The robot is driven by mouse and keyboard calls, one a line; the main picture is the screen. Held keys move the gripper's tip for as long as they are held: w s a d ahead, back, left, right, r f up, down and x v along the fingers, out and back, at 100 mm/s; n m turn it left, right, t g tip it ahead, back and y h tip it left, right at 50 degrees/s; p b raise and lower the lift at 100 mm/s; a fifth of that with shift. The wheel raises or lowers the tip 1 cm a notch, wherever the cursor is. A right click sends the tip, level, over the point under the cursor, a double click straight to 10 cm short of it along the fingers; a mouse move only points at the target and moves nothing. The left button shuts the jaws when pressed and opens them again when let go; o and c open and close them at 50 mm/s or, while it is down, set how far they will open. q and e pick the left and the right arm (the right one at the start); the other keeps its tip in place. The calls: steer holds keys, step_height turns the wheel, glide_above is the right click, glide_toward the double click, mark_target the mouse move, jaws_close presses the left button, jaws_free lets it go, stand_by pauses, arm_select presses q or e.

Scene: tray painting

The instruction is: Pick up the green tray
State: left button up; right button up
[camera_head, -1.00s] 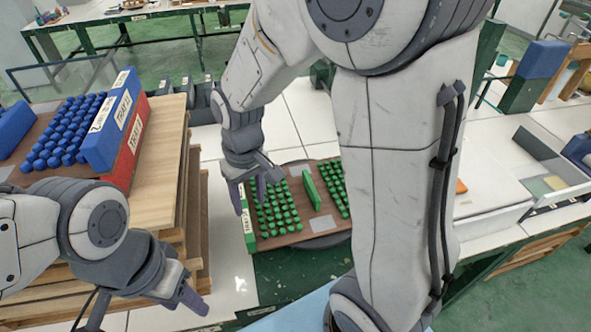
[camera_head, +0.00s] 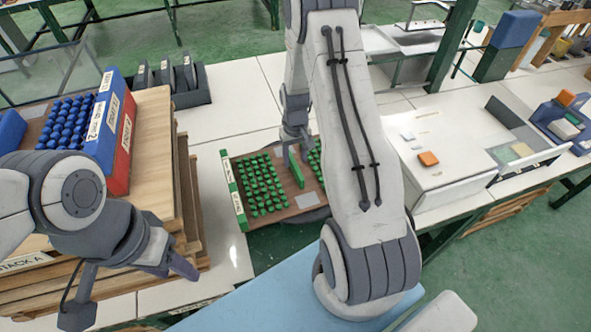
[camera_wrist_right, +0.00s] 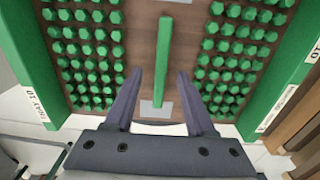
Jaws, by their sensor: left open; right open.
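My right gripper (camera_head: 297,150) is open just above the bar. In the right wrist view its two fingertips (camera_wrist_right: 158,76) lie on either side of the bar. My arm hides part of the tray's right side. My left gripper (camera_head: 130,290) is open and empty at the lower left, away from the tray.
A stack of wooden boards (camera_head: 190,210) stands left of the green tray, with a red and blue tray (camera_head: 122,130) of blue pegs on top. A white box with an orange block (camera_head: 428,158) is to the right. A dark rack (camera_head: 170,85) is behind.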

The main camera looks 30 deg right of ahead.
mark_target(295, 164)
steer(key=shift+a+f+p, duration=0.1)
steer(key=shift+f+p, duration=0.55)
steer(key=shift+f, duration=1.45)
jaws_close()
steer(key=shift+r, duration=0.1)
